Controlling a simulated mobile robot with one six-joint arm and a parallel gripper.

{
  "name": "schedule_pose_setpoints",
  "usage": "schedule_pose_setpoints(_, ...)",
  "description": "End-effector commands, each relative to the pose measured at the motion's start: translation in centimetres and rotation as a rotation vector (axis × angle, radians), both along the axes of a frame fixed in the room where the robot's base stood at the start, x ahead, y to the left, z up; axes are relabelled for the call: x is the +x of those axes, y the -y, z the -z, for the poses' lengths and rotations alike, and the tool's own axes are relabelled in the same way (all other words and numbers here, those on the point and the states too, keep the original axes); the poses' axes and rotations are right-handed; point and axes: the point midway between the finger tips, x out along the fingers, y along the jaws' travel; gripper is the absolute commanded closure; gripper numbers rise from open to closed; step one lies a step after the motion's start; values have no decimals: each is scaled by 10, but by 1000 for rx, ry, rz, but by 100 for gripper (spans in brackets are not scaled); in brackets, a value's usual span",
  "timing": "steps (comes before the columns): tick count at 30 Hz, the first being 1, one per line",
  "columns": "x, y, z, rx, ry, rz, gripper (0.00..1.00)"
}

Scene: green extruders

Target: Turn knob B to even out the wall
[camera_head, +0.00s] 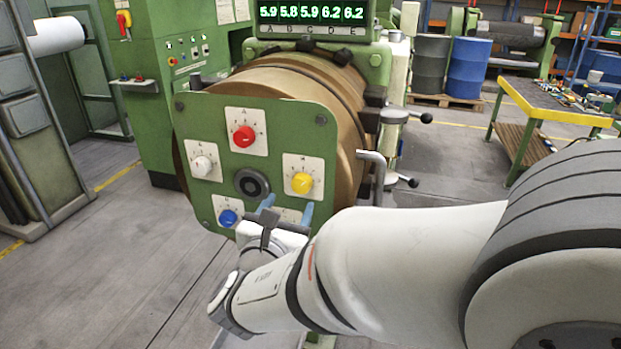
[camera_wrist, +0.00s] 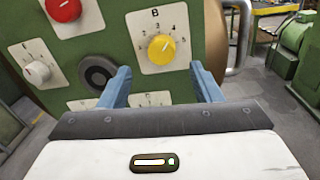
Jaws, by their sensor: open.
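Knob B is the yellow knob (camera_head: 302,182) on a white numbered plate, at the right of the green round-cornered panel (camera_head: 272,123). In the wrist view the yellow knob (camera_wrist: 161,48) sits under the letter B; its exact setting is too small to read. My gripper (camera_head: 287,207) is open and empty, its blue fingers in front of the panel's lower part. In the wrist view the fingertips (camera_wrist: 161,70) stand left and right of the knob and below it, apart from it. The display (camera_head: 311,12) reads A 5.9, B 5.8, C 5.9, D 6.2, E 6.2.
A red knob (camera_head: 244,136), a white knob (camera_head: 202,166) and a blue knob (camera_head: 228,218) share the panel around a dark central hub (camera_head: 252,184). My gripper partly covers another plate at the bottom. A bent metal handle (camera_head: 376,172) stands right of the panel.

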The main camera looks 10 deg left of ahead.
Motion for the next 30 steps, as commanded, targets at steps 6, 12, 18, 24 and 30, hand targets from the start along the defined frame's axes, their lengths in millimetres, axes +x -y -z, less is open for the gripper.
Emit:
schedule_pose_setpoints(6, 38, 3, -1, 0, -4, 7, 42)
schedule_pose_setpoints(12, 60, 3, 0, 2, -3, 5, 42)
schedule_pose_setpoints(18, 64, 2, 0, 3, -3, 3, 42)
schedule_pose_setpoints(24, 64, 2, 0, 4, -3, 3, 47)
schedule_pose_setpoints(30, 64, 2, 0, 4, -3, 3, 63)
